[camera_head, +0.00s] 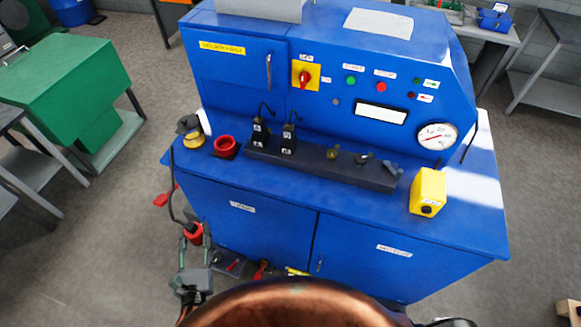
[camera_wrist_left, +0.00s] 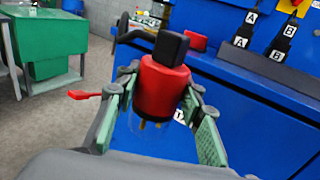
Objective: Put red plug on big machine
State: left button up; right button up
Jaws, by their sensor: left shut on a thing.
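The red plug (camera_head: 194,233) has a black top with a cable and brass pins pointing down. My left gripper (camera_head: 195,253) is shut on it, beside the left front of the big blue machine (camera_head: 262,222). In the left wrist view the plug (camera_wrist_left: 160,92) sits between the two green finger pads (camera_wrist_left: 155,105), slightly tilted, pins clear of any surface. A red round socket (camera_head: 225,146) is on the left of the machine's ledge, farther back than the plug. My right gripper is not in view.
A yellow plug or socket with a black top (camera_head: 192,138) stands left of the red socket. Black A and B connectors (camera_head: 288,138) sit on a dark rail. A yellow box (camera_head: 428,191) is at the ledge's right. A green cabinet (camera_head: 62,88) stands left. Tools lie on the floor.

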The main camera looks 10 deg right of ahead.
aim_at(245, 171)
jog(key=k, duration=0.75)
jog(key=z, duration=0.75)
jog(key=i, duration=0.5)
